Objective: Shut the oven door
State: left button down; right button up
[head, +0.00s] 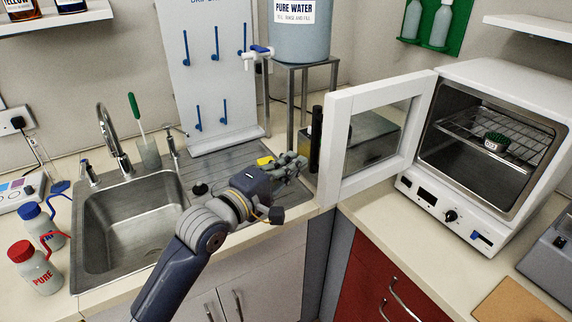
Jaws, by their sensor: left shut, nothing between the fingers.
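The white oven (500,130) stands on the right-hand bench. Its door (335,150) is swung wide open to the left, hinged at the oven's left side, with a glass window in a white frame. Inside, a wire rack (475,125) holds a small dark item with a white label (491,145). My left gripper (298,163) is shut and empty. It is over the drainboard, left of the door's free edge; a small gap appears between them, though I cannot judge the depth. My right gripper is not in view.
A sink (130,225) with a tap (113,140) lies to the left. A pure water tank (300,35) stands on a metal stand behind my gripper. A dark upright cylinder (316,140) is close to the door. A grey device (552,250) sits at the right edge.

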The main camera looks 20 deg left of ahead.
pick_arm(q)
jog(key=shift+p+x, duration=0.6)
jog(key=shift+x, duration=2.4)
